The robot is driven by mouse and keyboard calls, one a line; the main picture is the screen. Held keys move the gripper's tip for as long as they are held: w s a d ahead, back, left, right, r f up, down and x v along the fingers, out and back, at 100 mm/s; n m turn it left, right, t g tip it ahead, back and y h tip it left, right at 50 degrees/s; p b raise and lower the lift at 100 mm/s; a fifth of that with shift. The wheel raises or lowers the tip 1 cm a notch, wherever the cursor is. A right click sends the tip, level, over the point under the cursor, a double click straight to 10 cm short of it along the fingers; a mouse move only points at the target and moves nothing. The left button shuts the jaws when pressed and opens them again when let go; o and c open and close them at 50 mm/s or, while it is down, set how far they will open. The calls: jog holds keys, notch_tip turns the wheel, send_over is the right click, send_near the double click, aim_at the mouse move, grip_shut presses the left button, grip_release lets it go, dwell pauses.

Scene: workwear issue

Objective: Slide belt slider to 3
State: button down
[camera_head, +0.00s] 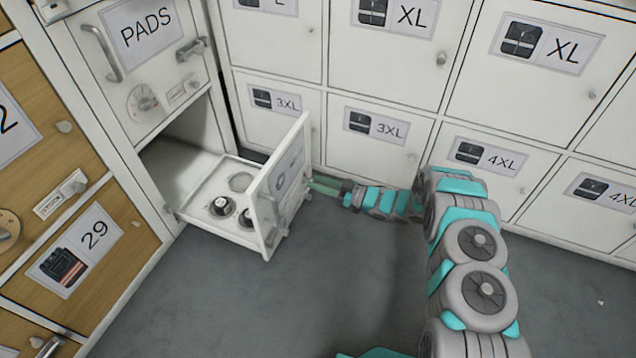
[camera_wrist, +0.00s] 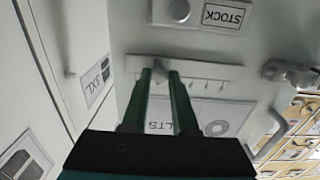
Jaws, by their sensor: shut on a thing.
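The belt drawer (camera_head: 199,178) stands pulled out below the PADS compartment. Its white front panel (camera_head: 287,181) faces right, toward my arm. In the wrist view, the belt slider is a pale strip (camera_wrist: 215,86) with tick marks, and its small grey knob (camera_wrist: 158,69) sits near the strip's left end. My gripper (camera_head: 318,186) reaches the panel from the right. In the wrist view its green fingers (camera_wrist: 160,78) are shut on the knob. The fingers partly hide the strip and the label, where only "LTS" shows. The numbers at the ticks are too small to read.
Rolled dark belts (camera_head: 221,206) lie in the drawer beside an empty round recess (camera_head: 241,182). A STOCK label (camera_wrist: 226,15) and a grey latch (camera_wrist: 290,73) are on the panel. White lockers (camera_head: 372,135) stand close behind my arm. The grey floor (camera_head: 250,310) in front is clear.

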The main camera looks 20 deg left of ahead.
jog(key=shift+s+a+p, duration=0.1)
jog(key=shift+s+p, duration=0.25)
jog(key=shift+s, duration=0.95)
jog(key=c, duration=0.7)
grip_release()
jog(key=shift+s+d+p, duration=0.15)
jog(key=shift+d, duration=1.8)
jog(key=shift+s+d+p, duration=0.15)
jog(key=shift+d, duration=1.8)
jog(key=shift+s, duration=0.1)
